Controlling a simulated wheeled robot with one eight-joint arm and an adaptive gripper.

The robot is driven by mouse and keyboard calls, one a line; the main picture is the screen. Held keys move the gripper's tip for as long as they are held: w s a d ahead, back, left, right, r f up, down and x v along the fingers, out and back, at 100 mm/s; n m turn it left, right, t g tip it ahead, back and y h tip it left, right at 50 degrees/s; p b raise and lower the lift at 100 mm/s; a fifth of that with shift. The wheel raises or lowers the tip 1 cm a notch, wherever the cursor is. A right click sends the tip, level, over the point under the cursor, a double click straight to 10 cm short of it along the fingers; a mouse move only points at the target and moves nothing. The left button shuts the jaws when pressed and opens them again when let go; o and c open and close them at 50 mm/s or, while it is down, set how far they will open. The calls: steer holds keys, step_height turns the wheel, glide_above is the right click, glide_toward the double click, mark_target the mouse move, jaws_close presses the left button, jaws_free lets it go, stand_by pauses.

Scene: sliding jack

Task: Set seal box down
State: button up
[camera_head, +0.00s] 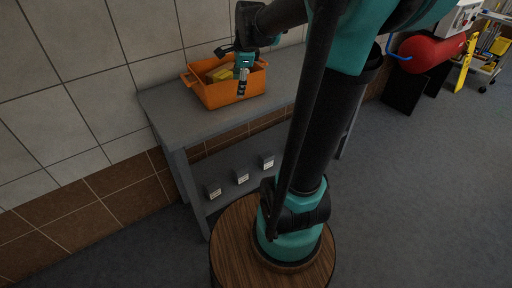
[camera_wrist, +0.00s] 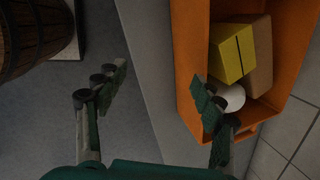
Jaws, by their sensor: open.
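An orange open-topped box (camera_head: 222,96) rests on the grey bench (camera_head: 172,110) against the tiled wall. I take it as the seal box, though no label shows. In the wrist view the orange box (camera_wrist: 186,62) fills the upper right. It holds a yellow block (camera_wrist: 231,54), a tan block (camera_wrist: 262,55) and a white round thing (camera_wrist: 232,97). My gripper (camera_head: 243,76) is at the box's front wall. In the wrist view my gripper (camera_wrist: 162,80) is open, one finger outside the wall and the other over the inside. Contact with the wall cannot be told.
Several small grey boxes (camera_head: 242,177) stand on the bench's lower shelf. A round wooden barrel (camera_head: 232,240) is at the front. A red tank (camera_head: 432,50) and a yellow stand (camera_head: 465,66) are at the far right. The bench top left of the box is clear.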

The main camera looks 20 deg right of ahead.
steer(key=s+d+f+n+t+h, duration=0.1)
steer(key=s+f+n, duration=1.4)
steer(key=s+n, duration=0.3)
steer(key=shift+s+f+n, duration=0.3)
steer(key=shift+f+n, duration=0.05)
steer(key=shift+n, duration=0.15)
